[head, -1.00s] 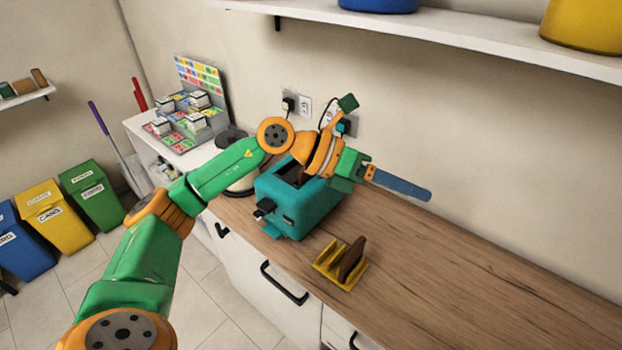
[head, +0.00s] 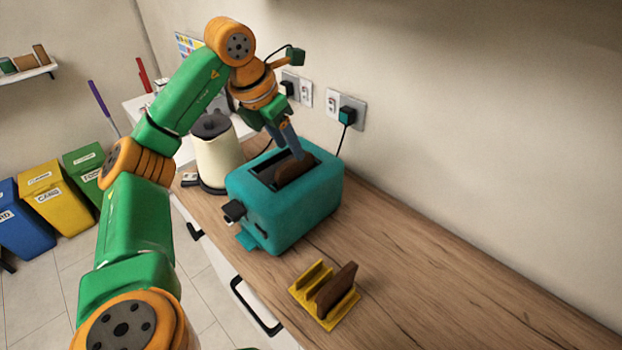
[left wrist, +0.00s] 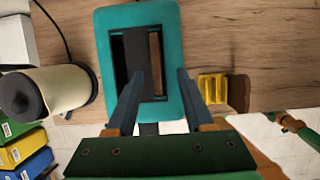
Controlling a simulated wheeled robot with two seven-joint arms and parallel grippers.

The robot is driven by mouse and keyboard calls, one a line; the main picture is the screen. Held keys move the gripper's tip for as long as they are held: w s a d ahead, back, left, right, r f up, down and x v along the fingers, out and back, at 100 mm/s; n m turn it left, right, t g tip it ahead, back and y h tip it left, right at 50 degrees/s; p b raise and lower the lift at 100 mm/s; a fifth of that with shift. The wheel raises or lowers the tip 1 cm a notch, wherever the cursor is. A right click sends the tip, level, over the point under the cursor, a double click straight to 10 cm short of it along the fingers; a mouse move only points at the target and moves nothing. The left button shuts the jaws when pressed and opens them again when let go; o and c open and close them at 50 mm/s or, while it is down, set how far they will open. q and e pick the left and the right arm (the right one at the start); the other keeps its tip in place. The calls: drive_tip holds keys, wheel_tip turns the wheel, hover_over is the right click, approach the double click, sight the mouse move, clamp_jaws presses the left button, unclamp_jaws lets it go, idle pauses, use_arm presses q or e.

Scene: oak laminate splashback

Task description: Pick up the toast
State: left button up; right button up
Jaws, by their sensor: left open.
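A teal toaster (head: 290,215) stands on the wooden counter. A slice of brown toast (head: 290,172) sticks up out of one slot; its edge also shows in the right-hand slot in the left wrist view (left wrist: 156,76). The other slot looks dark and empty. My left gripper (head: 296,150) points down just above the toaster, its blue fingers open and empty. In the left wrist view the fingers (left wrist: 160,76) lie on either side of the toast's slot. Whether they touch the toast cannot be told. My right gripper is not in view.
A yellow rack (head: 318,308) holding a brown slice (head: 337,288) stands in front of the toaster. A cream kettle (head: 216,158) is close behind it at the left. A cord runs to the wall socket (head: 346,112). The counter at the right is clear.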

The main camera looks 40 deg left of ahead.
sight(293, 160)
use_arm(q)
drive_tip(key=x, duration=0.2)
drive_tip(key=p+x, duration=0.1)
drive_tip(key=x, duration=0.4)
drive_tip(key=shift+a+p, duration=0.35)
drive_tip(key=shift+a, duration=0.05)
drive_tip(key=shift+s, duration=0.1)
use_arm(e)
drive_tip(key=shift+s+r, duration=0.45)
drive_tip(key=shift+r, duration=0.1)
use_arm(q)
drive_tip(key=shift+s+d+r, duration=0.1)
clamp_jaws()
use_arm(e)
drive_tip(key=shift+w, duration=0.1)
